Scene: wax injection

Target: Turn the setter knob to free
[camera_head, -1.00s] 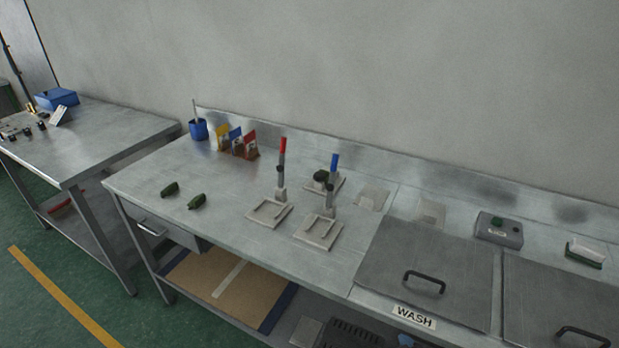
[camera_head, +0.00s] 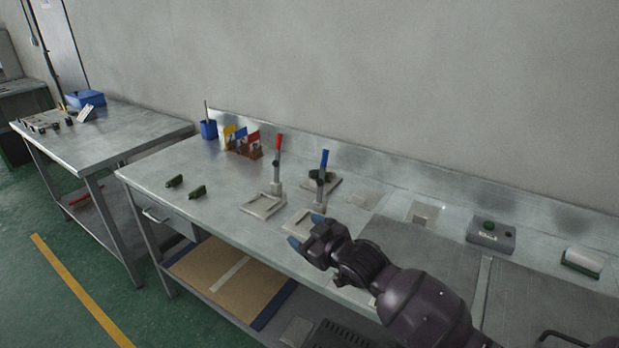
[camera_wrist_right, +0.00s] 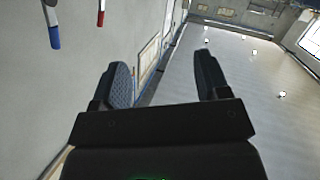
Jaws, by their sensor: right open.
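Two stands with upright posts are on the steel bench, one with a red handle (camera_head: 278,142) and one with a blue handle (camera_head: 324,159). A dark round knob (camera_head: 318,175) shows by the blue-handled post. A grey box (camera_head: 490,237) with a green button and a small dark knob stands further right; I cannot tell which knob is the setter knob. My right gripper (camera_head: 306,231) is open and empty, above the bench's front part, partly hiding the front stand's plate. Its spread fingers show in the right wrist view (camera_wrist_right: 163,76). My left gripper is out of view.
Two dark green pieces (camera_head: 185,186) lie at the bench's left. A blue cup (camera_head: 208,129) and coloured cards (camera_head: 242,140) stand at the back. A white-topped block (camera_head: 582,262) stands at the far right. Another table (camera_head: 130,130) is at left.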

